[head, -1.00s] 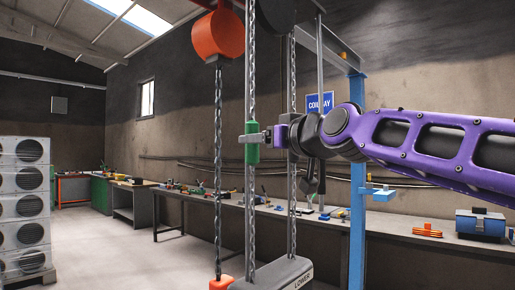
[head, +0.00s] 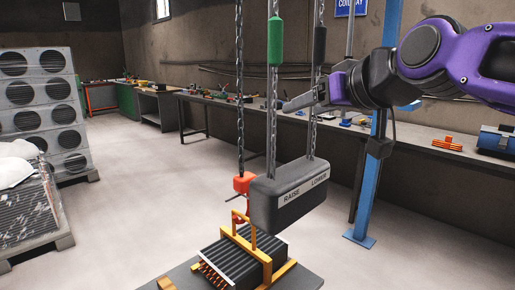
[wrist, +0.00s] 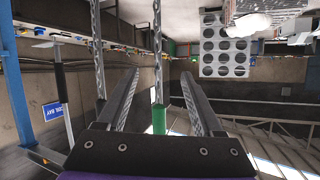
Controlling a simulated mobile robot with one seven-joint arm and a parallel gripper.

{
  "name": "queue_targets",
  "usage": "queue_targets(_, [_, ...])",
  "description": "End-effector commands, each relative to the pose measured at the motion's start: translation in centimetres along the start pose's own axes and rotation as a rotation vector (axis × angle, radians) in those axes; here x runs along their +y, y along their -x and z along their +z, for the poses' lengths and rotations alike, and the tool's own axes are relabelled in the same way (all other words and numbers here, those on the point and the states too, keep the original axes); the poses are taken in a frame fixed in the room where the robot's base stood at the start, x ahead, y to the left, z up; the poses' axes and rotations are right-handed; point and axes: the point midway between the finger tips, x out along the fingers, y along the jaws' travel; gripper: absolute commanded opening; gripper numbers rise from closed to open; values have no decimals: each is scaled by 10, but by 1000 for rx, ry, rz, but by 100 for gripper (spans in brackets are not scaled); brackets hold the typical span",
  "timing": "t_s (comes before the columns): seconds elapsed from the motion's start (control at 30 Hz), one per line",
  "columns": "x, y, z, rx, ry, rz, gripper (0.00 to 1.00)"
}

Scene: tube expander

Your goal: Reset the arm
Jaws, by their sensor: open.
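My gripper (head: 286,105) is open at the end of my purple arm. In the head view it appears level with bare chain below the green handle (head: 276,41). In the wrist view, its fingers (wrist: 160,76) are spread with nothing gripped. The green handle (wrist: 159,120) and its chain show between them there; whether the fingers surround the chain or stay short of it is unclear. A black handle (head: 319,45) hangs on the chain to the right. Both chains run down to the dark RAISE/LOWER block (head: 290,195).
A red-orange hook (head: 243,185) hangs over a yellow lifting frame (head: 258,245) on a dark finned coil (head: 225,258). A blue post (head: 380,150) and a long workbench (head: 345,131) stand behind my arm. Stacked fan units (head: 40,95) are at left. Floor between is clear.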

Motion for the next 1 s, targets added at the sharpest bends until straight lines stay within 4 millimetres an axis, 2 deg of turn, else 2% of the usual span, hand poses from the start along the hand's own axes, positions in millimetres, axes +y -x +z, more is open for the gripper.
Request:
queue_targets(0.03, [2,10,18,-52,-18,26,68])
queue_targets(0.3, [2,52,139,-360,-121,180,68])
queue_targets(0.4, [1,68,182,-469,-155,251,68])
queue_targets(0.5, [-2,80,215,-557,-172,309,68])
queue_targets(0.6, [-3,88,238,-616,-184,348,68])
queue_targets(0.7, [-3,93,250,-647,-192,369,68])
queue_targets(1.0, [-3,94,253,-656,-194,374,68])
